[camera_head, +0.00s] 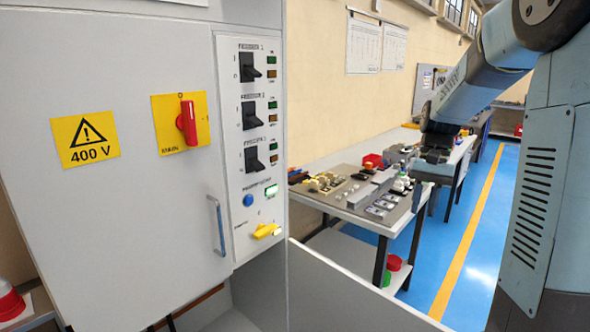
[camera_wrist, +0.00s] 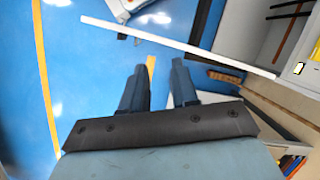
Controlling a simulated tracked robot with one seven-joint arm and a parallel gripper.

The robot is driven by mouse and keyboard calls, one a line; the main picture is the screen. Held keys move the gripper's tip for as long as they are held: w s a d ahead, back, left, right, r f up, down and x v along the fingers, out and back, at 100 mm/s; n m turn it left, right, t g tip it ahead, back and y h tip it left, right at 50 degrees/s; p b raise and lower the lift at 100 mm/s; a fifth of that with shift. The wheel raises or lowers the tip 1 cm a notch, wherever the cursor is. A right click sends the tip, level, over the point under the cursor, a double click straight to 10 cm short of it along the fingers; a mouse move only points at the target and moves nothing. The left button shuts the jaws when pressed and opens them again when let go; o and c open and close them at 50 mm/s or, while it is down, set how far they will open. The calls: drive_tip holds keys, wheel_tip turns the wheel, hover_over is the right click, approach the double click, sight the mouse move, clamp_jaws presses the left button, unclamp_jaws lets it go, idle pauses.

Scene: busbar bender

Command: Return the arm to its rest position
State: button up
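My gripper (camera_wrist: 160,88) shows in the wrist view with its two dark blue fingers apart and nothing between them. It points down over the blue floor. In the head view my arm reaches in from the right, and my gripper (camera_head: 425,180) hangs in front of the workbench, apart from the grey cabinet; its fingers are small and hard to make out there.
The grey cabinet (camera_head: 120,230) with switches, a red rotary handle (camera_head: 187,123) and a yellow handle (camera_head: 265,231) fills the left. A workbench (camera_head: 375,222) with parts stands behind. Blue floor (camera_head: 472,180) with a yellow line is clear at right.

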drive_tip(key=s+a+r+n+t+h, duration=0.1)
drive_tip(key=s+a+r+n+t, duration=0.1)
drive_tip(key=s, duration=0.8)
drive_tip(key=s+a+r+n+t, duration=0.1)
drive_tip(key=s+a+r+t, duration=0.3)
drive_tip(key=s, duration=0.7)
drive_tip(key=shift+a+r+n+t+h, duration=0.4)
drive_tip(key=shift+a+t, duration=0.45)
drive_tip(key=shift+t, duration=0.35)
